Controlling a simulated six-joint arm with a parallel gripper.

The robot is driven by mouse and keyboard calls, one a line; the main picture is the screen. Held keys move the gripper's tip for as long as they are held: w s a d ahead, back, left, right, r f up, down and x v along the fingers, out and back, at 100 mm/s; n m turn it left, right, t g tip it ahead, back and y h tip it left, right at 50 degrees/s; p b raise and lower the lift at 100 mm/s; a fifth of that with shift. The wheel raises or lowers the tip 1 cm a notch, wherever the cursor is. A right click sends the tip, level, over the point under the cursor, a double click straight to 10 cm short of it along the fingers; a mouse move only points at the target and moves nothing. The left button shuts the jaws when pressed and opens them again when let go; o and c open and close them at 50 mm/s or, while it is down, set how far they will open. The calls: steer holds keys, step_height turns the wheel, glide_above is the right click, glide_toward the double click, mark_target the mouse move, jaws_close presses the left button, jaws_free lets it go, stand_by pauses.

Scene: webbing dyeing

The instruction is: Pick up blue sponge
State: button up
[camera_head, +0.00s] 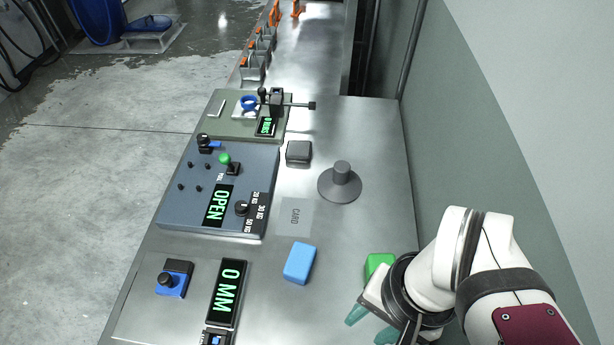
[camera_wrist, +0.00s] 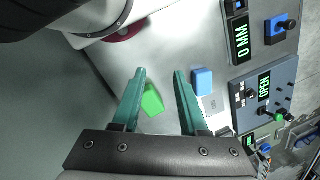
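The blue sponge (camera_head: 300,263) is a light blue block lying on the metal table in the head view, left of my gripper. In the wrist view the blue sponge (camera_wrist: 202,81) lies just right of the right finger, outside the gap. My gripper (camera_head: 368,325) is above the table at the lower right of the head view. In the wrist view my gripper (camera_wrist: 160,75) has its two teal fingers spread apart with nothing held. A green sponge (camera_head: 378,265) lies beside it, partly hidden by my wrist. The green sponge (camera_wrist: 152,100) shows between the fingers in the wrist view.
A panel reading OPEN (camera_head: 252,172) and a 0 MM display (camera_head: 228,285) stand left of the blue sponge. A CARD marking (camera_head: 295,217), a grey round-based post (camera_head: 340,184) and a dark block (camera_head: 299,152) lie behind it. A wall (camera_head: 540,130) rises at the right.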

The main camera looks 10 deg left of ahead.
steer(key=o, duration=0.8)
steer(key=m+t+h, duration=0.5)
steer(key=m+t, duration=0.8)
steer(key=m, duration=2.1)
glide_toward(298, 265)
steer(key=s, duration=0.1)
steer(key=s+r, duration=0.1)
steer(key=s, duration=0.1)
steer(key=shift+s+d+r, duration=0.1)
steer(key=shift+s+r, duration=0.1)
steer(key=shift+s, duration=0.05)
steer(key=shift+w+f+n, duration=0.1)
steer(key=shift+f+n, duration=0.2)
steer(key=shift+n, duration=0.3)
steer(key=x, duration=0.9)
steer(key=shift+w, duration=0.3)
steer(key=x, duration=0.5)
steer(key=shift+w+a, duration=0.35)
steer(key=shift+w, duration=0.1)
